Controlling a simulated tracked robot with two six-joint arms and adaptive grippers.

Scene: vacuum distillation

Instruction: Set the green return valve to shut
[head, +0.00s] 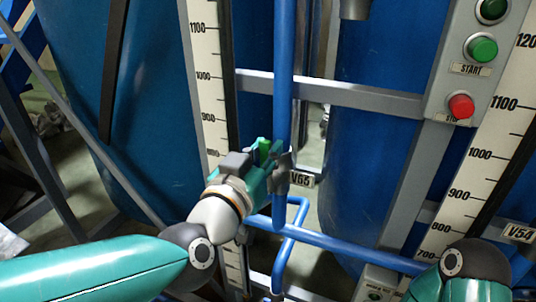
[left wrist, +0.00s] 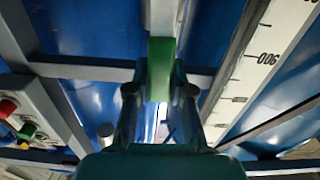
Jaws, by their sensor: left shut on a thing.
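The green valve handle (head: 265,149) shows as a small green piece at the blue vertical pipe (head: 283,70), just above and left of the V65 tag (head: 302,179). My left gripper (head: 272,160) is at the pipe and shut on this handle. In the left wrist view the green handle (left wrist: 160,72) stands upright in the picture, between the two fingers of my left gripper (left wrist: 160,92). The gripper hides most of the handle and the valve body in the head view. My right gripper is out of view; only part of my right arm shows at lower right.
A grey panel with a green START button (head: 481,48) and a red button (head: 460,106) is at upper right. A scale (head: 208,70) stands left of the pipe. A grey crossbar (head: 350,94) runs behind it. Blue pipes (head: 340,246) cross below. Large blue tanks (head: 160,110) stand behind.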

